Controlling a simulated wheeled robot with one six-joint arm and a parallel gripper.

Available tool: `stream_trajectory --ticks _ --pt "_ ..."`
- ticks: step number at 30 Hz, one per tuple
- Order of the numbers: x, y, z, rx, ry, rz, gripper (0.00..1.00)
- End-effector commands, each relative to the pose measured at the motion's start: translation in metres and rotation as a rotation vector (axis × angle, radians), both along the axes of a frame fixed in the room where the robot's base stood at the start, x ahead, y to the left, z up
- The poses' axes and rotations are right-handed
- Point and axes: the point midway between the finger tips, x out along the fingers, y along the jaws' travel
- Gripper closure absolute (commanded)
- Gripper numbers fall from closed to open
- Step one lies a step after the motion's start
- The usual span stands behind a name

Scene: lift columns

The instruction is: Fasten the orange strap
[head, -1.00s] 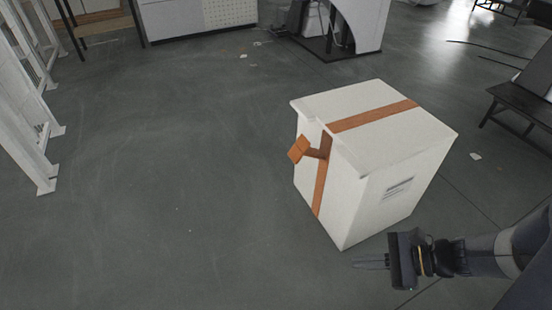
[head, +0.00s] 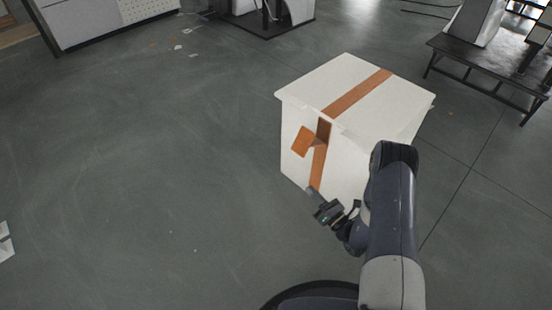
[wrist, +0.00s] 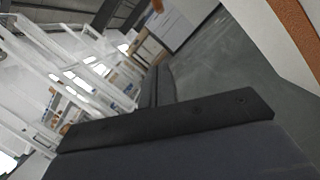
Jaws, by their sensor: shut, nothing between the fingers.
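A white box (head: 375,105) stands on the floor in the head view. An orange strap (head: 357,93) runs over its lid and down its front left face. A loose orange end (head: 303,141) of the strap sticks out from that face near the top. My gripper (head: 311,191) is shut and empty, low in front of the box, close to the lower part of the strap; I cannot tell if it touches. My arm hides the box's lower right part. In the wrist view a piece of the strap (wrist: 298,30) shows at the top right, and the loose end is not clear.
The grey floor (head: 150,170) is clear to the left of the box. A low dark bench (head: 480,75) stands at the far right. A white cabinet (head: 100,20) is at the back left. White frames (wrist: 70,75) fill the left of the wrist view.

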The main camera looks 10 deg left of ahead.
Motion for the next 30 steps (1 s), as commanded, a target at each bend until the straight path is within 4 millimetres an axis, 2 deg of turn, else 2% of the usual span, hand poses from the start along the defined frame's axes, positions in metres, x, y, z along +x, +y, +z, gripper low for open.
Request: stream_trajectory --ticks 4,8,22,24,30 --pt "0.001 -0.008 -0.011 0.023 0.015 -0.048 1.0" --pt "0.008 -0.001 -0.01 0.025 0.014 -0.05 1.0" --pt "0.074 0.063 0.009 0.024 0.011 -0.048 1.0" --pt "0.079 0.055 0.02 0.025 0.012 -0.052 1.0" --pt "0.086 0.048 0.037 0.024 0.014 -0.051 1.0"
